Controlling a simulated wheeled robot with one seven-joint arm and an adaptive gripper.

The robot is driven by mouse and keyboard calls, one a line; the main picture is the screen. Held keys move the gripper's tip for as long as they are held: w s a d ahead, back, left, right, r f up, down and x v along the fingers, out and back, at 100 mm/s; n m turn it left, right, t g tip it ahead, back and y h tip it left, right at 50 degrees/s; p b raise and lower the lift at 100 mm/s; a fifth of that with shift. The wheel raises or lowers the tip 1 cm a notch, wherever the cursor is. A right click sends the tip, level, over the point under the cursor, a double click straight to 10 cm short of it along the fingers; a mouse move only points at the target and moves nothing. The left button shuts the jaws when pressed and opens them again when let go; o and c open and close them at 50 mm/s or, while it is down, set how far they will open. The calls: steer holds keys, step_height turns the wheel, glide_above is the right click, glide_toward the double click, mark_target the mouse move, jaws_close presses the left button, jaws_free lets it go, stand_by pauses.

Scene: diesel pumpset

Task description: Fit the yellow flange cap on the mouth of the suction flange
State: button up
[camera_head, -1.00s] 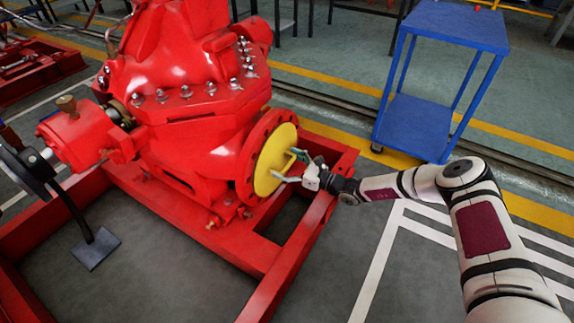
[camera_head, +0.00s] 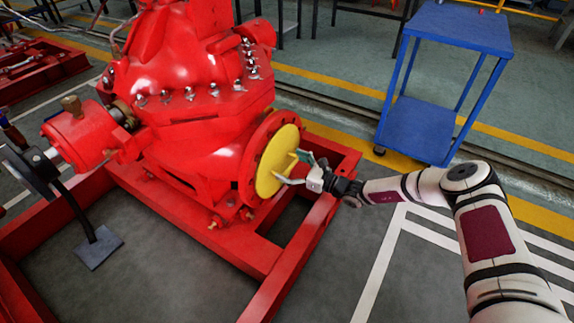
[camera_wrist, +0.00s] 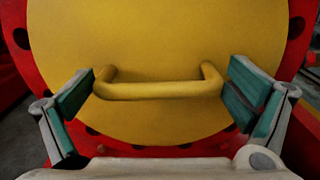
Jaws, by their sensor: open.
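The yellow flange cap (camera_head: 276,162) is a round disc with a bar handle. It sits against the red suction flange (camera_head: 247,168) of the pump and covers its mouth. In the wrist view the cap (camera_wrist: 160,50) fills most of the picture, with the red flange rim (camera_wrist: 45,40) and its bolt holes showing around it. My gripper (camera_head: 298,168) is open in front of the cap. In the wrist view its teal-padded fingers (camera_wrist: 158,92) stand on either side of the handle (camera_wrist: 160,90), apart from its ends. Whether the cap is fully seated cannot be told.
The red pump (camera_head: 190,100) stands on a red steel base frame (camera_head: 305,235). A blue trolley (camera_head: 415,130) with a clear lower shelf stands at the back right. The floor right of the frame is clear, with white and yellow lines.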

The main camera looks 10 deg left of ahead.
mark_target(292, 167)
steer(key=shift+p+v, duration=1)
steer(key=shift+v, duration=2.4)
steer(key=shift+s, duration=0.1)
steer(key=shift+p+v, duration=0.55)
steer(key=shift+v, duration=2.45)
steer(key=shift+r, duration=0.15)
